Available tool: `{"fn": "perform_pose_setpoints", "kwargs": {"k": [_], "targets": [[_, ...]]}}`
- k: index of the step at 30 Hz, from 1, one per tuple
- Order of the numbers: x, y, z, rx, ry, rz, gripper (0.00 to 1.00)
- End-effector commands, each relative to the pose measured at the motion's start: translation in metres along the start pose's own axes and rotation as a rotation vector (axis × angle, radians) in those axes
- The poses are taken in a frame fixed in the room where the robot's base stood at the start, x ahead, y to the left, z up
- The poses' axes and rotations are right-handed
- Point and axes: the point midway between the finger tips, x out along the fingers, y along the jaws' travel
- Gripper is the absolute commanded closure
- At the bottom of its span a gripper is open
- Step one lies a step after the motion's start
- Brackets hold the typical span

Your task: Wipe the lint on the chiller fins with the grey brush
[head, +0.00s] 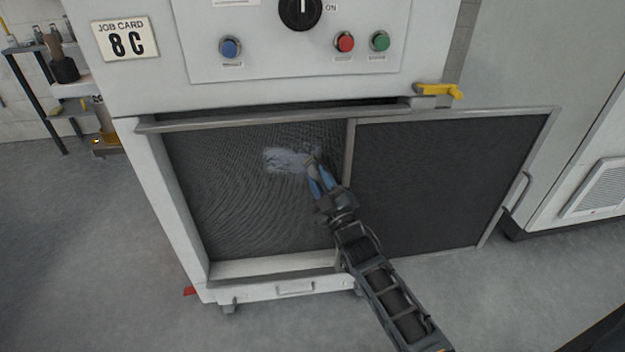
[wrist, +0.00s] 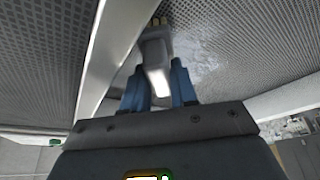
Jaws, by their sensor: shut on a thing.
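The chiller fins (head: 235,210) fill the dark open bay on the left of the machine front. A pale grey-white lint patch (head: 284,160) lies on them in the upper right part of the bay. It also shows in the wrist view (wrist: 205,42). My gripper (head: 317,172), with blue fingers, is at the right end of the patch. It is shut on the grey brush (wrist: 155,58), whose tip points at the fins. I cannot tell whether the bristles touch them. The fingers hide part of the brush.
A dark mesh panel (head: 440,185) in a metal frame covers the right side, its upright edge close to my gripper. A yellow latch (head: 438,90) sits above. A control panel (head: 300,45) with a knob and buttons is higher up. The floor in front is clear.

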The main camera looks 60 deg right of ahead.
Motion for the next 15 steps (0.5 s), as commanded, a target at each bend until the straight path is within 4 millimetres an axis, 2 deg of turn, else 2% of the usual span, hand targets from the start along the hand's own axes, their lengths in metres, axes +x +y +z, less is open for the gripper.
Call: {"fn": "perform_pose_setpoints", "kwargs": {"k": [7, 15], "targets": [[0.000, 0.011, 0.008, -0.002, -0.004, 0.005, 0.96], [0.003, 0.021, -0.004, -0.001, -0.003, 0.006, 0.97]]}}
